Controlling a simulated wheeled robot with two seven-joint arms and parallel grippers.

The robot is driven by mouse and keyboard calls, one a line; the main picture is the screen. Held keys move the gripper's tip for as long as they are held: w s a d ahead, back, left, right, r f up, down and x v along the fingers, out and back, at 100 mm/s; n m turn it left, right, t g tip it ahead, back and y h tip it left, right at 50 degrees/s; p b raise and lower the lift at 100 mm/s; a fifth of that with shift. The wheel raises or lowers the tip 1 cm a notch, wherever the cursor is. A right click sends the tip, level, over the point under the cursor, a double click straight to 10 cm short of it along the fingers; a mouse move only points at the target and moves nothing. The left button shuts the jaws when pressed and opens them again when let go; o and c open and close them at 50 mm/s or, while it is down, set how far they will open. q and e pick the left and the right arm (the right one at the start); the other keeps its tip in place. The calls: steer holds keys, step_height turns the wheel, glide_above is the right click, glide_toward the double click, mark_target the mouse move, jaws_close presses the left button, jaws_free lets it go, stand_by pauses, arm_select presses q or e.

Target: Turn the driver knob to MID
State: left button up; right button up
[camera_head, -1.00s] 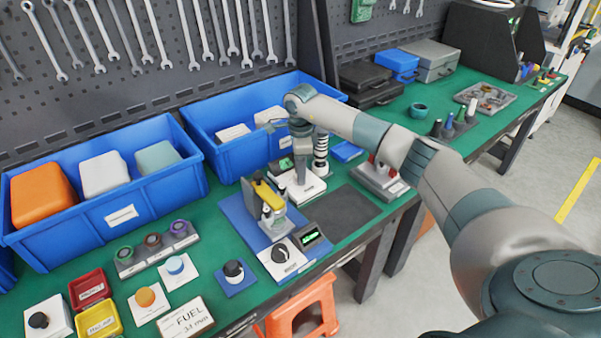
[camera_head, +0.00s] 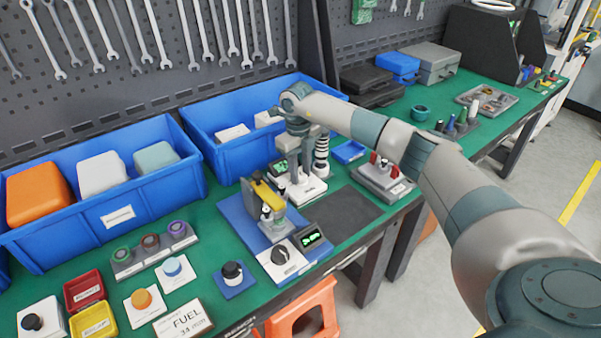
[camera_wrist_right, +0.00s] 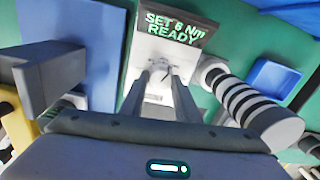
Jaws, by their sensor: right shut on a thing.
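The driver station is a white base (camera_head: 313,190) with a small green-text display (camera_head: 280,168), in the middle of the head view. In the right wrist view its display (camera_wrist_right: 175,27) reads "SET 6 Nm READY". My right gripper (camera_head: 296,187) points down onto this base from above. Its two fingers (camera_wrist_right: 167,72) are close together at the base, shut on the driver knob, which they mostly hide; its pointer setting cannot be read. A black-and-white ringed cylinder (camera_head: 321,155) stands upright just right of the gripper and also shows in the wrist view (camera_wrist_right: 245,100). My left gripper is out of view.
A blue fixture with a yellow-topped clamp (camera_head: 262,195) stands close left of the gripper. In front are a white panel with a black knob (camera_head: 280,254) and a small display (camera_head: 310,237). A blue bin (camera_head: 215,150) stands behind. A dark mat (camera_head: 345,213) lies clear to the right.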

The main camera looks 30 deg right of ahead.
steer(key=shift+m, duration=1.2)
steer(key=o, duration=1)
steer(key=shift+o, duration=0.2)
